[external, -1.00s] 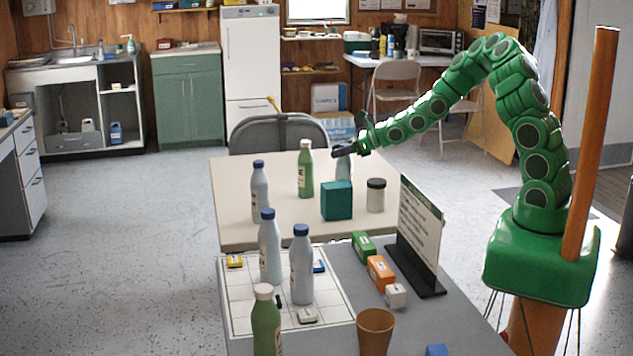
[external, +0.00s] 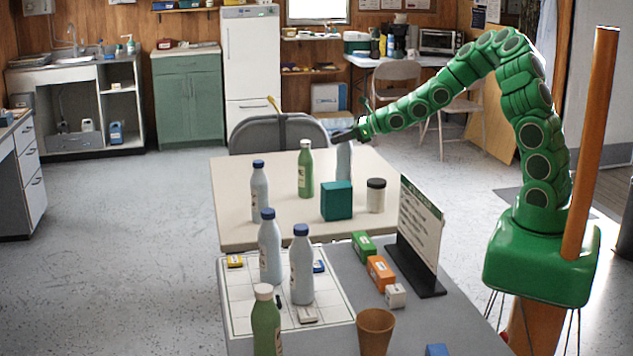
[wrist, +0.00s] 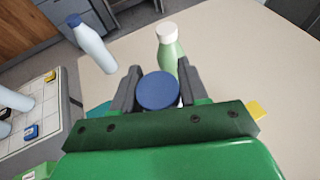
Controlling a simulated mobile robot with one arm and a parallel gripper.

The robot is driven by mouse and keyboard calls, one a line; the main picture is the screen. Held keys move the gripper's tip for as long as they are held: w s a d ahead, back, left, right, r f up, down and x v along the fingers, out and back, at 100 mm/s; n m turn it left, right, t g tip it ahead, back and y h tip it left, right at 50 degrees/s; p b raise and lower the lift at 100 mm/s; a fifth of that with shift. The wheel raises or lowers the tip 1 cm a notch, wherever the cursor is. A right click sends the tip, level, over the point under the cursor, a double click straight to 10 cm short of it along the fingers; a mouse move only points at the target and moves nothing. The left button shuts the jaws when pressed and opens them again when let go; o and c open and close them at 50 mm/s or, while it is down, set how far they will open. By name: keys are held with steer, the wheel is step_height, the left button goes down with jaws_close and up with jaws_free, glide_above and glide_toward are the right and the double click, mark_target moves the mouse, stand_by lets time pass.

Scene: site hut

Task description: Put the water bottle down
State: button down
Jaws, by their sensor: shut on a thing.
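My gripper (external: 344,135) is over the far part of the beige table, shut on a pale blue water bottle (external: 344,163). In the wrist view the bottle's blue cap (wrist: 157,90) sits between the two fingers. The bottle looks upright. Its base is hidden behind the teal box (external: 336,201), so I cannot tell whether it touches the table. A similar blue-capped bottle (external: 259,192) stands at the table's left side, and a green bottle with a white cap (external: 305,170) stands just left of my gripper.
The nearer grey table (external: 462,324) carries two blue-capped bottles, a green bottle (external: 266,325), small boxes, a brown cup (external: 375,330) and a sign (external: 420,232). A grey chair (external: 278,130) is behind the beige table.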

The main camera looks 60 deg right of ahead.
step_height(320, 180, up, 17)
steer(key=w+a+n+g+y, duration=0.2)
steer(key=a+n+g+y, duration=0.15)
steer(key=a, duration=1.55)
steer(key=w+a+n+g+y, duration=0.1)
steer(key=a+n+g+y, duration=0.2)
steer(key=a, duration=1.6)
steer(key=s+a+n+g, duration=0.2)
steer(key=s+a, duration=0.5)
steer(key=a, duration=0.5)
steer(key=s+a+n+g+y, duration=0.1)
steer(key=s+a+n+g, duration=0.2)
steer(key=s+a, duration=0.55)
steer(key=s+a+n+g, duration=0.2)
steer(key=s+a, duration=0.2)
steer(key=a, duration=1)
step_height(320, 180, down, 21)
steer(key=shift+f, duration=0.3)
steer(key=c, duration=0.6)
jaws_free()
